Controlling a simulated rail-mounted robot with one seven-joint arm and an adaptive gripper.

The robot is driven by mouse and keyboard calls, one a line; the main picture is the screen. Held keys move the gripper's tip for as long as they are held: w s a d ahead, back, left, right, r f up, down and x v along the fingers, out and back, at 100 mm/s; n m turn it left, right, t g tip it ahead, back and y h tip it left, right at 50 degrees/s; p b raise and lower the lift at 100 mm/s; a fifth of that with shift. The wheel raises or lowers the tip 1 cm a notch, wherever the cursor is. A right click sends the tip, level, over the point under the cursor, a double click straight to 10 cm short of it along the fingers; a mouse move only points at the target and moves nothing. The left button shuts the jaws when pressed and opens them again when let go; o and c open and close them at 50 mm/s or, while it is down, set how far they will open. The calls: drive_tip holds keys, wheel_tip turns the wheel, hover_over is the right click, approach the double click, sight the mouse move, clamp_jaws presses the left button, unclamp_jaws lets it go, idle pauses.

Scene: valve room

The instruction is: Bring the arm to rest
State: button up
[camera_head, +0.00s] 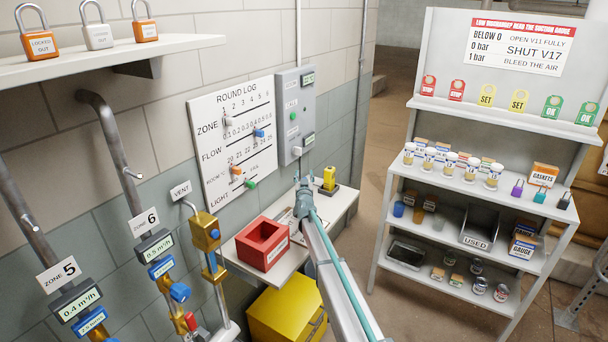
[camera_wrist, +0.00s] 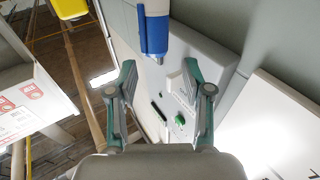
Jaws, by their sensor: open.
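My arm reaches from the bottom of the head view toward the wall, and my gripper (camera_head: 304,183) is over the small wall shelf (camera_head: 342,205), in front of the grey wall panel (camera_head: 294,113). In the wrist view my gripper (camera_wrist: 160,78) has its two fingers spread apart with nothing between them. Beyond the fingers is a pale grey panel face with a green button (camera_wrist: 180,119). A blue and white cylindrical part (camera_wrist: 155,30) shows above the fingertips; I cannot tell what it belongs to.
The round log board (camera_head: 235,140) hangs left of the panel. A red box (camera_head: 263,244) and a yellow-black item (camera_head: 329,178) stand on the shelf. A yellow bin (camera_head: 285,310) is below. Pipes and valves (camera_head: 175,290) are at left, a stocked rack (camera_head: 470,205) at right. Floor between is clear.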

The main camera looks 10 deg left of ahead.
drive_tip(key=s+d+f, duration=0.1)
drive_tip(key=s, duration=0.8)
drive_tip(key=shift+s+d, duration=0.25)
